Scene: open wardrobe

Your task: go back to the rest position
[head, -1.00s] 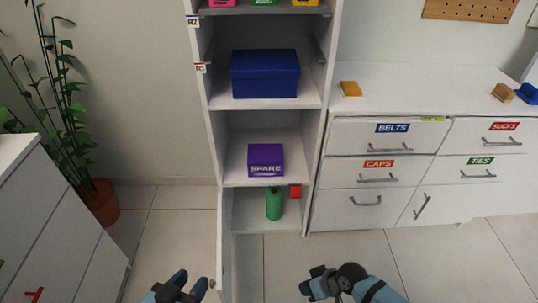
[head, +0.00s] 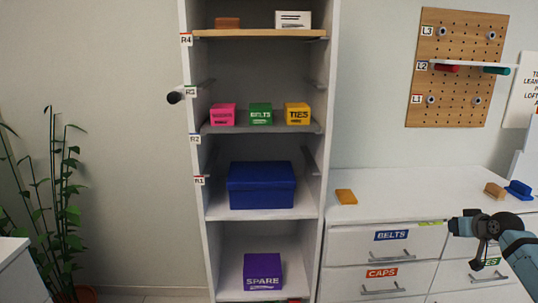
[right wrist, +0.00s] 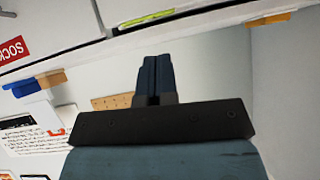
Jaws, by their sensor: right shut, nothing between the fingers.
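My right gripper (head: 462,226) shows at the right of the head view, in front of the drawer cabinet (head: 345,240) and pointing left. In the right wrist view its two dark fingers (right wrist: 155,75) are together with nothing between them. My left gripper is not in view. The open wardrobe (head: 330,120) stands in the middle of the head view, clear of my right gripper.
The wardrobe's shelves hold a blue box (head: 262,185), a purple SPARE box (head: 262,270) and small labelled boxes (head: 260,115). A pegboard (head: 455,60) hangs at the right. A plant (head: 60,200) stands at the left.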

